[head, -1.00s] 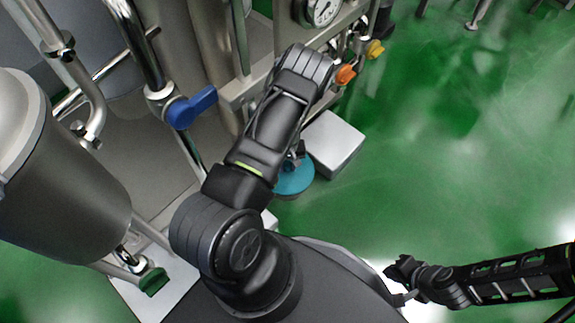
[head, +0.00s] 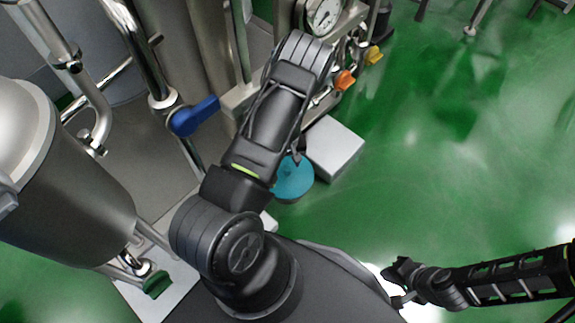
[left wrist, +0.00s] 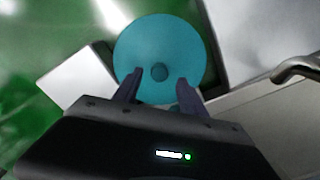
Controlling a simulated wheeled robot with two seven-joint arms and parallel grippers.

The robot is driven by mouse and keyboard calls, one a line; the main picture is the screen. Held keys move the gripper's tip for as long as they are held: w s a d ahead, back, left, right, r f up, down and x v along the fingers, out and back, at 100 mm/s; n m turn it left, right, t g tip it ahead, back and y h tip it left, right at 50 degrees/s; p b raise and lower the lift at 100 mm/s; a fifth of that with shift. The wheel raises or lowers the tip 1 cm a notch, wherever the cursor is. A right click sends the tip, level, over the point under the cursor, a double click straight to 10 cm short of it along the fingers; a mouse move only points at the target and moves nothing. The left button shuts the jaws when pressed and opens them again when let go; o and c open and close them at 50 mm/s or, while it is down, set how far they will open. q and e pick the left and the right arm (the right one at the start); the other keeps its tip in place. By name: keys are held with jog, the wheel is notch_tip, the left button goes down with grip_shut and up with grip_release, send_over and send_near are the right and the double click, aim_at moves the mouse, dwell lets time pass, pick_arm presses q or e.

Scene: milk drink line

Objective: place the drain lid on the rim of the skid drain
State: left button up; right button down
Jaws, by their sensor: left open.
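A teal round disc with a small central knob, which looks like the drain lid (head: 294,181), lies low near the green floor, partly behind my left arm in the head view. In the left wrist view the lid (left wrist: 160,42) lies just beyond my left gripper (left wrist: 158,84). Its two fingers are open, one on each side of the knob in the picture, with nothing visibly held. In the head view my left gripper (head: 297,158) is mostly hidden by the arm. My right gripper (head: 397,280) is at the lower right, dark and small. I cannot make out a drain rim.
A pale box (head: 335,149) stands beside the lid. The steel skid has a blue-handled valve (head: 193,116), a gauge (head: 324,15), an orange handle (head: 345,80) and a yellow handle (head: 375,54). A steel tank (head: 70,190) stands at left. Green floor at right is open.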

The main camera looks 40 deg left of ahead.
aim_at(288, 169)
pick_arm(q)
notch_tip(288, 169, up, 6)
jog(key=p, duration=0.1)
jog(key=shift+p, duration=0.3)
jog(key=shift+r, duration=0.1)
dwell(0.4)
jog(key=s+d+r+m+h, duration=0.1)
jog(key=s+d+m, duration=0.1)
jog(key=s+d, duration=0.3)
jog(key=s+d+r+m+h, duration=0.1)
jog(key=s+d, duration=0.4)
jog(key=d, duration=0.9)
jog(key=s+d+r+m+t+h, duration=0.1)
jog(key=s+d+m, duration=0.3)
jog(key=d, duration=0.5)
jog(key=shift+s+d+r+h, duration=0.25)
jog(key=shift+s+r+h, duration=0.25)
jog(key=shift+r, duration=0.35)
jog(key=shift+r, duration=0.1)
notch_tip(288, 169, up, 24)
jog(key=p, duration=2.4)
jog(key=shift+s+d+r, duration=0.15)
jog(key=shift+s+d, duration=0.15)
jog(key=shift+d, duration=0.05)
